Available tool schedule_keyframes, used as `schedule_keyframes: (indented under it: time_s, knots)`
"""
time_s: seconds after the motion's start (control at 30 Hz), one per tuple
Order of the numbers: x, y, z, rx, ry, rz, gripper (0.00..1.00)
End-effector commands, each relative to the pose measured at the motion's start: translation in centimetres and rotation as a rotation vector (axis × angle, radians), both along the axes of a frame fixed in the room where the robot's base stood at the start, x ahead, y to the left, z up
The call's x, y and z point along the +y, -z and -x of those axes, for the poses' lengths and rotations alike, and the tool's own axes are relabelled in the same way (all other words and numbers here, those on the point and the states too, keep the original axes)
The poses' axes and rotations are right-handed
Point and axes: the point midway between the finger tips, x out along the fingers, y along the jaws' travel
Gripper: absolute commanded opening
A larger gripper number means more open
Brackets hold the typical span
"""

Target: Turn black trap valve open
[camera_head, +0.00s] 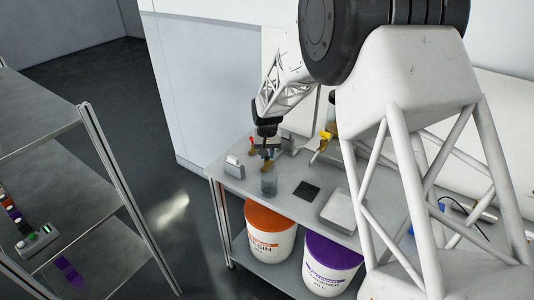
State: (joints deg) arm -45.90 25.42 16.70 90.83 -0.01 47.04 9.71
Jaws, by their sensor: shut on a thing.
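My gripper (268,148) is dark and points down over the bench (233,178), at its far left part. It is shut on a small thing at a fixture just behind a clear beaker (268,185). I cannot make out the black trap valve apart from the dark fingers, so its handle's angle does not show. A small red part (252,141) stands just left of the fingers. A yellow part (325,137) stands further right, near the wall. Brownish bits show below the fingers, too small to tell.
A small pale box (233,167) is left of the beaker. A black pad (307,190) and a white flat device (338,211) lie to the right. Orange-lidded (270,232) and purple-lidded (330,262) buckets stand on the lower shelf. A metal rack (45,145) is at left.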

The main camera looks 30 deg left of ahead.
Motion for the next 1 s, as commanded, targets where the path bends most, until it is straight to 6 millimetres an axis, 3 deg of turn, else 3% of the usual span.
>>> schedule_keyframes:
  time_s: [0.5,1.0]
  knots:
    - [-0.02,0.05,0.02,0.001,0.459,0.001,0.00]
    - [-0.04,0.07,0.05,0.000,0.631,0.001,0.00]
